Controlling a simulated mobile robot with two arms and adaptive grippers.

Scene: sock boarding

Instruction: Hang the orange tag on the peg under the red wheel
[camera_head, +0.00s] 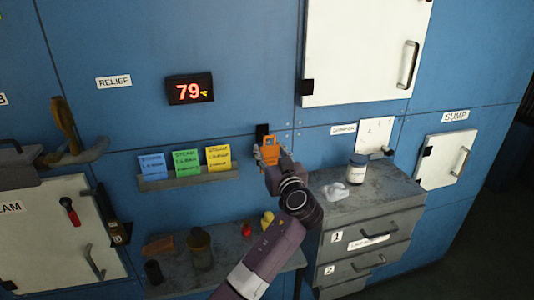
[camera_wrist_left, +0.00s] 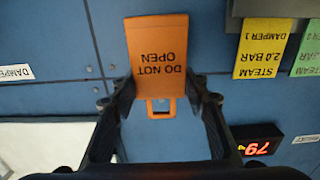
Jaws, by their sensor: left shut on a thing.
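The orange tag (camera_head: 268,142) is in my left gripper (camera_head: 268,158), in front of the blue wall right of the colored cards. In the left wrist view the tag (camera_wrist_left: 157,45) reads "DO NOT OPEN" upside down, and its loop (camera_wrist_left: 161,114) lies between the fingers of the left gripper (camera_wrist_left: 162,97), which is shut on the tag. A dark block (camera_head: 262,130) shows just above the tag in the head view; I cannot tell what it is. I see no red wheel or clear peg in either view. My right gripper is out of view.
A shelf (camera_head: 190,182) holds blue, green and yellow cards. A display (camera_head: 190,89) reads 79. A drawer cabinet (camera_head: 382,208) with a bottle (camera_head: 356,169) stands at right. A lower shelf (camera_head: 222,262) holds jars and small items. A red handle (camera_head: 69,210) is at left.

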